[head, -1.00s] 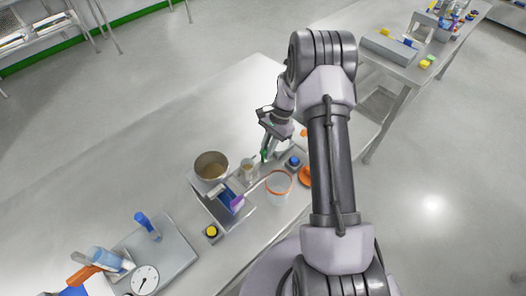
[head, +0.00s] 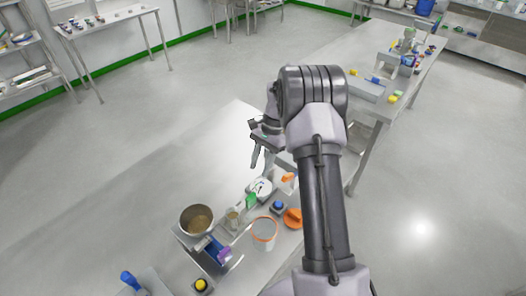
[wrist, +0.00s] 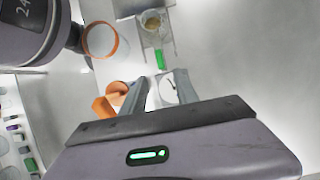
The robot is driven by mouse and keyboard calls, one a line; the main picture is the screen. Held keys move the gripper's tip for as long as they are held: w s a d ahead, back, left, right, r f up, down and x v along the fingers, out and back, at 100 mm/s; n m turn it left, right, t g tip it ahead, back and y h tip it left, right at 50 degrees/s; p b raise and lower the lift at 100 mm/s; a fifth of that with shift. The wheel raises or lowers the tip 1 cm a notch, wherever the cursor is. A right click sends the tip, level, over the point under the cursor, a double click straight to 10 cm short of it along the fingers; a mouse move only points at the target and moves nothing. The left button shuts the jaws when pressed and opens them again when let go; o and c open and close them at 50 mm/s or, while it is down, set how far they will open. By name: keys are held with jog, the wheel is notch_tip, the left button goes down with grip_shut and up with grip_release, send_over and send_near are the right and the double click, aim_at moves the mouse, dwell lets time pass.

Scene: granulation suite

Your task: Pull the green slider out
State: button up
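The green slider (head: 251,200) shows in the head view as a small green piece beside a clear cup of tan material (head: 233,216). In the wrist view the green slider (wrist: 159,59) juts from the edge of a grey fixture (wrist: 155,38) that carries the cup (wrist: 151,21). My gripper (head: 262,162) is above and beyond the slider in the head view. How far the slider is out is too small to tell.
A white round dial (head: 259,188) stands near the slider. A steel pot (head: 197,219), an orange-rimmed container (head: 264,234), a blue button (head: 278,206) and an orange piece (head: 293,218) crowd this table end. The table's far left part (head: 190,160) is clear.

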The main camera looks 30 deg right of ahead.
jog(key=v, duration=0.4)
jog(key=shift+d+r+p, duration=0.15)
jog(key=shift+r+p, duration=0.2)
jog(key=shift+p, duration=0.05)
